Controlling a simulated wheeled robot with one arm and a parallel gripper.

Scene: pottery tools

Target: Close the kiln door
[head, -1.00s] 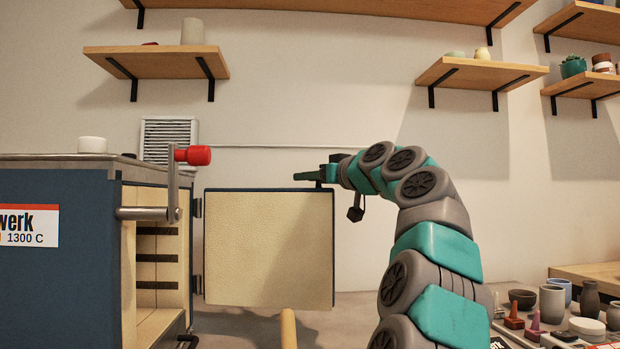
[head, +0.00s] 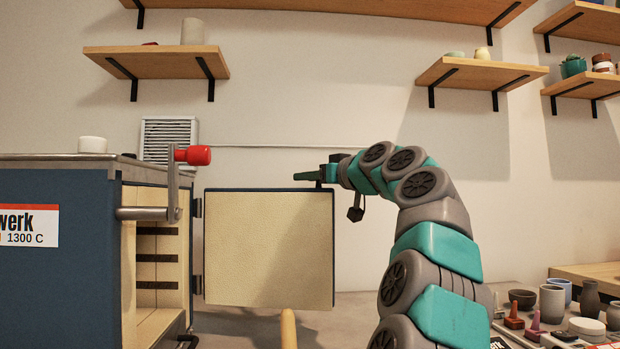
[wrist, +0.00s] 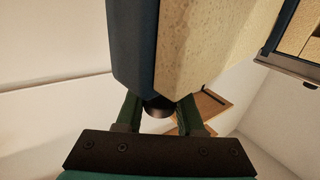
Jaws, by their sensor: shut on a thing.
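The kiln (head: 60,270) is a blue box with a cream interior at the left of the head view. Its door (head: 268,250) stands wide open to the right, cream inner face towards me. In the wrist view the door (wrist: 165,45) shows its blue and cream sides. My gripper (head: 318,175) is at the door's top right corner. In the wrist view its green fingers (wrist: 159,112) sit on both sides of the door's end, around a small dark rounded part (wrist: 157,106). It is shut on the door there; the exact contact is partly hidden.
A crank lever with a red knob (head: 195,155) juts from the kiln's front edge. A wooden rod (head: 288,328) stands below the door. Pots and tools, including a grey cup (head: 552,303), crowd the table at lower right. Shelves (head: 155,63) hang above.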

